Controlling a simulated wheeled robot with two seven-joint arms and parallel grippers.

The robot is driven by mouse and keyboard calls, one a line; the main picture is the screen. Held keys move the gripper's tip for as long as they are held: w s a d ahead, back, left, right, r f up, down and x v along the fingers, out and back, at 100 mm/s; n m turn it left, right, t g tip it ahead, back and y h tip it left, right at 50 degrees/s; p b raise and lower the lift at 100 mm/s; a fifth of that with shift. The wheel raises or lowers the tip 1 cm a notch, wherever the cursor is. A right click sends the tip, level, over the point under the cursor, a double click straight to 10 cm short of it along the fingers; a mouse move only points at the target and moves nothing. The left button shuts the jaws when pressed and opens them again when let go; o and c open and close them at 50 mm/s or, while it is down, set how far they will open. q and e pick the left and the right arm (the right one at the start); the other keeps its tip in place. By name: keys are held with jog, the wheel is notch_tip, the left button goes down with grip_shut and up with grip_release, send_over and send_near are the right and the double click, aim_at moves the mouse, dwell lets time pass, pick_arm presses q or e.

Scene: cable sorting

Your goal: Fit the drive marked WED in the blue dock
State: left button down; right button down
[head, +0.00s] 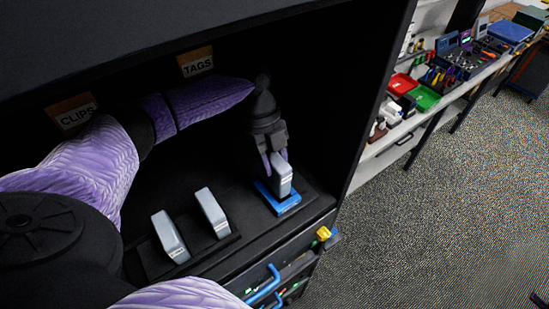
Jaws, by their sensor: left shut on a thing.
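My left gripper (275,160) reaches into a dark cabinet and is shut on a grey drive (282,178). The drive stands upright, directly over the blue dock (286,205), with its lower end at the dock. I cannot tell whether it is fully seated. The marking on the held drive is too small to read. Two other grey drives stand to the left in a dark holder, one at the far left (170,237) and one nearer the middle (212,212). Their labels are not legible. My right gripper is not in view.
Labels reading CLIPS (73,113) and TAGS (196,62) are on the cabinet's back. A workbench with a red tray (402,83) and a green tray (424,97) stands right. The carpet is open.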

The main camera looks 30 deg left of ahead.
pick_arm(q)
jog(key=shift+f+b, duration=0.7)
jog(key=shift+f, duration=0.65)
dwell(1.1)
grip_release()
dwell(0.5)
notch_tip(320, 180, up, 7)
jog(key=p, duration=0.7)
jog(key=shift+r, duration=0.1)
jog(key=shift+s+d, duration=0.1)
jog(key=shift+d, duration=0.1)
